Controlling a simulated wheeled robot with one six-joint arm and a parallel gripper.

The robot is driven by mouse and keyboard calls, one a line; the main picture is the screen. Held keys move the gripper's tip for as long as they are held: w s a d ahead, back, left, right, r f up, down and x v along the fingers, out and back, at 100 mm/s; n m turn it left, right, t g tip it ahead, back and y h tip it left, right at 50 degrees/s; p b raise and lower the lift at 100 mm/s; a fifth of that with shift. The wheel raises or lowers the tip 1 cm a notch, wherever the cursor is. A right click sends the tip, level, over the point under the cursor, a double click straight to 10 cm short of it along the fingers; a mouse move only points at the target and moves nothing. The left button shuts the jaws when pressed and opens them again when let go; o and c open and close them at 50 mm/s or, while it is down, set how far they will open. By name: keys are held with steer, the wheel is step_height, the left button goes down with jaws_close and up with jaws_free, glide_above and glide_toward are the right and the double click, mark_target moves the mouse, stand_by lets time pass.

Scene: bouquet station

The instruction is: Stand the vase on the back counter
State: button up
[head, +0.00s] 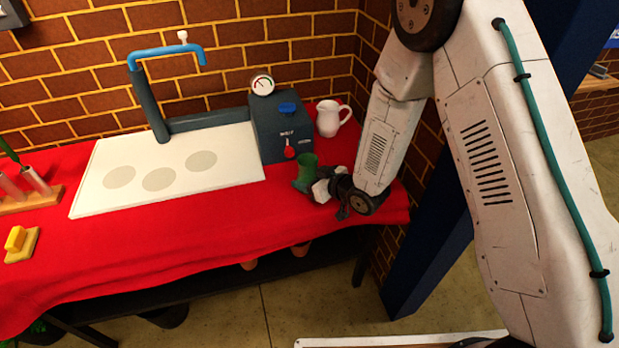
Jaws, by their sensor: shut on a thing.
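A small green vase (306,168) is at the right part of the counter (150,255), which has a red cover and runs along the brick wall. My gripper (314,186) reaches in from the right and is shut on the vase. The vase looks close to upright, with its mouth up. Part of its lower right side is hidden by my gripper. I cannot tell whether its base touches the red cover or hangs just above it.
A dark blue machine with a gauge (281,128) stands just behind the vase, and a white pitcher (331,118) is behind it to the right. A white board with grey circles (230,165) lies left. A tube rack (25,199) is far left.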

steer(key=shift+f, duration=0.1)
steer(key=o, duration=1.4)
steer(key=v, duration=1.2)
